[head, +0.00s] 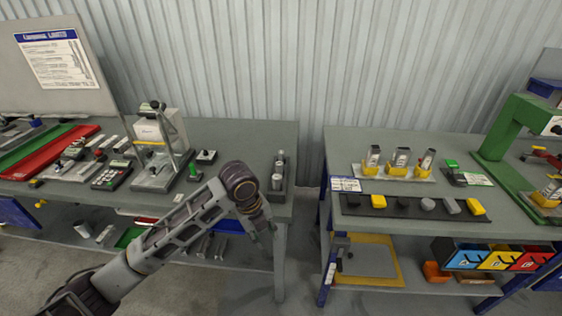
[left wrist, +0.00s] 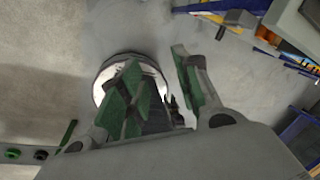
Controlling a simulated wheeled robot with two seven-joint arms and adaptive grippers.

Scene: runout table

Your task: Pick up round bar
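No single piece is clearly marked as the round bar. Several short grey metal cylinders (head: 278,181) stand in a narrow dark holder at the right end of the left table. A grey cylindrical piece (head: 450,206) lies in a black tray on the right table. My left gripper (head: 262,228) hangs just in front of the left table's right end, below and in front of the cylinders and apart from them. In the left wrist view its green-padded fingers (left wrist: 160,88) are apart, with no piece seen gripped. My right gripper is out of view.
The left table (head: 240,138) also carries a press-like device (head: 158,150), a keypad device (head: 111,175) and red and green trays. A floor gap separates it from the right table (head: 400,144). A green machine frame (head: 508,125) stands at the far right.

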